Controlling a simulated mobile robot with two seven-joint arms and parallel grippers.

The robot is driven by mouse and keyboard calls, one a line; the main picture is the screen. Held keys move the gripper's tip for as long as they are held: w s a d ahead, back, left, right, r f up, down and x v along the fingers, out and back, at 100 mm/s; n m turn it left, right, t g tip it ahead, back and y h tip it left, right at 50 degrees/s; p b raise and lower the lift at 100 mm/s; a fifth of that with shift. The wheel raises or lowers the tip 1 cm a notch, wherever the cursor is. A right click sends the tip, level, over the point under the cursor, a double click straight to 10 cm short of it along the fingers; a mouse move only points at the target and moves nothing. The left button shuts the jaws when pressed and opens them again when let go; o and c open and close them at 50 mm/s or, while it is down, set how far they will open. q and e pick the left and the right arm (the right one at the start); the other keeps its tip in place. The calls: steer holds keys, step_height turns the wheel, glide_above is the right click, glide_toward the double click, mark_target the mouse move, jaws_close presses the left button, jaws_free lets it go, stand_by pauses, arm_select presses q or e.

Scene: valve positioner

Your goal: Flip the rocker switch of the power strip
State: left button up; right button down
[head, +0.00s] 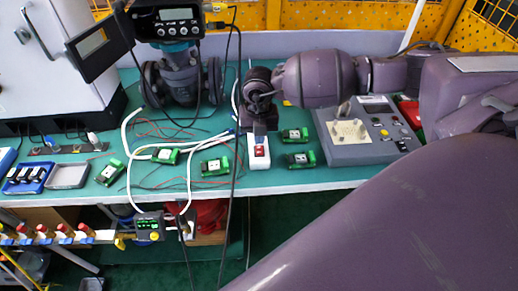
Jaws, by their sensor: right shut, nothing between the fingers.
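My right gripper (260,130) comes in from the right and points down just behind the switch, over the strip. It is shut and empty. The gripper hides the strip's far part. I cannot tell whether the fingertips touch the strip, nor which way the rocker is tilted. My left gripper is not in view.
A valve with a positioner (177,28) stands at the back left. Green terminal blocks (214,166) lie on both sides of the strip, with loose red wires and white tubes (190,160). A grey control box (368,130) stands to the right. A black cable hangs left of the strip.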

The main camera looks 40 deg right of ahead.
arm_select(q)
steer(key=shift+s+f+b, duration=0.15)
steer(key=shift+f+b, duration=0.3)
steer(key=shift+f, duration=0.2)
arm_select(e)
steer(key=shift+f, duration=1.25)
stand_by(0.7)
steer(key=shift+r+p, duration=2.25)
steer(key=shift+r, duration=1.35)
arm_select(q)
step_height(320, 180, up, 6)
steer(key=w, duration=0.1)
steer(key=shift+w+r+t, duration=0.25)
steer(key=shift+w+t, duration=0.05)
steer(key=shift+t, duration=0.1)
arm_select(e)
steer(key=shift+f, duration=0.1)
